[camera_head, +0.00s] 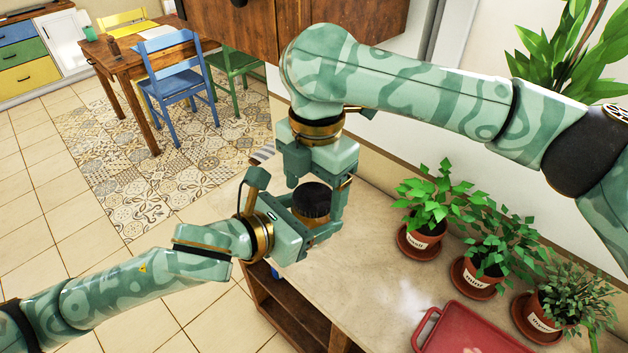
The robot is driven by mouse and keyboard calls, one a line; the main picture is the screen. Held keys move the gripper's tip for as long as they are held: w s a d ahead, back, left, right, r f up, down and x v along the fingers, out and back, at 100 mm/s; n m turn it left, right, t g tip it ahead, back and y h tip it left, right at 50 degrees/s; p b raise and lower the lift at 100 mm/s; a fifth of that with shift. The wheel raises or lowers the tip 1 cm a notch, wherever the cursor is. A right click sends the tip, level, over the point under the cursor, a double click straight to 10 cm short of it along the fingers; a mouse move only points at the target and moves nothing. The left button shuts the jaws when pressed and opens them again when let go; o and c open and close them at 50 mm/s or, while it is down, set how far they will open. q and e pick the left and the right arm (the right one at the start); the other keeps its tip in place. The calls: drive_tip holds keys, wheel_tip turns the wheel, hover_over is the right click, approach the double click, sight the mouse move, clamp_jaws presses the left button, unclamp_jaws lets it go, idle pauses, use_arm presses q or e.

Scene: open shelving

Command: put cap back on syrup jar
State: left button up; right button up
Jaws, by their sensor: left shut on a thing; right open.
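A dark, ridged round cap (312,199) sits at the top of the syrup jar (307,218), of which only a small amber-brown part shows. I cannot tell whether the cap is fully seated. My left gripper (312,232) is shut on the jar from the left and holds it above the edge of the counter. My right gripper (316,191) is pointing down from above, open, with its fingers around the cap. Its far finger and the contact with the cap are partly hidden. Most of the jar is hidden by my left gripper.
The counter (390,285) is clear in the middle, with open shelving below. Pots of basil (420,238), mint (485,275) and thyme (540,317) line the wall. A red tray (470,335) lies at the front. A dining table (140,45) and blue chair (172,80) stand far left.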

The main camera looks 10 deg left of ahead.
drive_tip(key=c, duration=1)
drive_tip(key=shift+c, duration=0.2)
drive_tip(key=o, duration=1.2)
drive_tip(key=shift+c, duration=0.2)
drive_tip(key=shift+r, duration=0.1)
wheel_tip(320, 180, up, 12)
drive_tip(key=shift+w+d, duration=0.15)
drive_tip(key=shift+w, duration=0.1)
